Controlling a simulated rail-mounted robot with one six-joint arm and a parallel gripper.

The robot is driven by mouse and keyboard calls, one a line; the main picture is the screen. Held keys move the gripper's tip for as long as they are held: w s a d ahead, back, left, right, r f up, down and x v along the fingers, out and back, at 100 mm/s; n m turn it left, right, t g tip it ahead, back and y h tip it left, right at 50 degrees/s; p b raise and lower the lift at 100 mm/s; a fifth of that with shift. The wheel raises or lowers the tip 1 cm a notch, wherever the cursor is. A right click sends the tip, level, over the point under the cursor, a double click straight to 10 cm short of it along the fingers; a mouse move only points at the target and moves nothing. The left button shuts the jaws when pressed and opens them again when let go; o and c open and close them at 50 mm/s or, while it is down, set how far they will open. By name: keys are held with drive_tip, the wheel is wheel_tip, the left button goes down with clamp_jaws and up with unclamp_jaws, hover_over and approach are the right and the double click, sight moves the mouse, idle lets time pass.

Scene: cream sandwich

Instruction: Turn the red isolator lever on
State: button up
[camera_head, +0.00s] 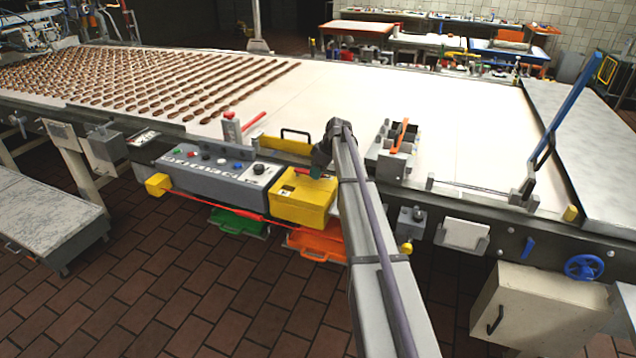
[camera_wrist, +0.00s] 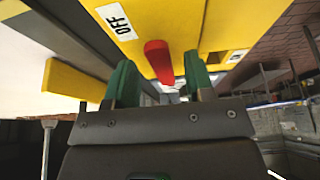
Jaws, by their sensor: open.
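The yellow isolator box (camera_head: 302,207) sits at the right end of the grey control panel on the conveyor's near side. In the wrist view the red lever (camera_wrist: 158,60) stands out from the yellow face, between my two green fingers. The fingers are open, with a gap showing on each side of the lever.
The grey control panel (camera_head: 215,178) with several buttons lies left of the box. A yellow block (camera_head: 158,185) is at its far end, with a red cable running below. A grey fixture with an orange bar (camera_head: 400,134) stands on the belt right of my arm. Bare belt lies beyond.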

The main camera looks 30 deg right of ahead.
drive_tip(key=shift+f, duration=0.1)
clamp_jaws()
idle(0.4)
